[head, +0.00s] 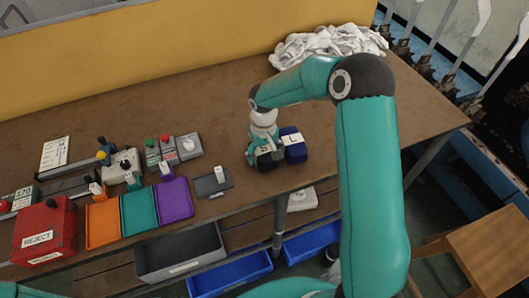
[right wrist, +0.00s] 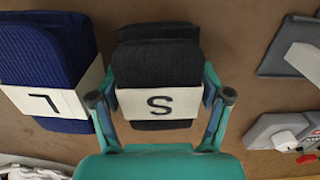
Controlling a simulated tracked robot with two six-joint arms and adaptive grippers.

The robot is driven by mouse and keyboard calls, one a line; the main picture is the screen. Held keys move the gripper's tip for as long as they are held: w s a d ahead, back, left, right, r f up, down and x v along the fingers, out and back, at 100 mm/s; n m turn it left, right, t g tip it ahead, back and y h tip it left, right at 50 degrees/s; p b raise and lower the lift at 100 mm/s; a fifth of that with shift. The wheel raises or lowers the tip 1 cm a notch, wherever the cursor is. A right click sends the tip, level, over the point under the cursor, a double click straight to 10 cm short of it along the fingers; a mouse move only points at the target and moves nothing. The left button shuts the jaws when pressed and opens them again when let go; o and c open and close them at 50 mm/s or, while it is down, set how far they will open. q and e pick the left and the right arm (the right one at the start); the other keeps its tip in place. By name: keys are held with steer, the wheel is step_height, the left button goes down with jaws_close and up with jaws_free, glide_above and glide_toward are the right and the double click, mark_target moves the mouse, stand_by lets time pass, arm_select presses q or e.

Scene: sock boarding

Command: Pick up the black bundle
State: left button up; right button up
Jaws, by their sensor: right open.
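The black bundle (head: 268,159) lies on the brown table, partly hidden under my right gripper in the head view. In the right wrist view the black bundle (right wrist: 155,55) has a white band marked S. My right gripper (head: 265,149) is open above it. In the right wrist view its fingertips (right wrist: 160,97) show one on each side of the bundle's band. I cannot tell whether they touch it. My left gripper is not in view.
A navy bundle (head: 294,148) with a band marked L lies close beside the black one. A dark grey plate with a white piece (head: 213,182) lies to the left. Orange, teal and purple trays (head: 174,198) and a red REJECT box (head: 45,232) stand farther left. White socks (head: 325,44) are piled behind.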

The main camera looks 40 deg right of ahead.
steer(key=shift+c, duration=0.2)
steer(key=c, duration=1)
steer(key=shift+o, duration=0.2)
steer(key=shift+r, duration=0.1)
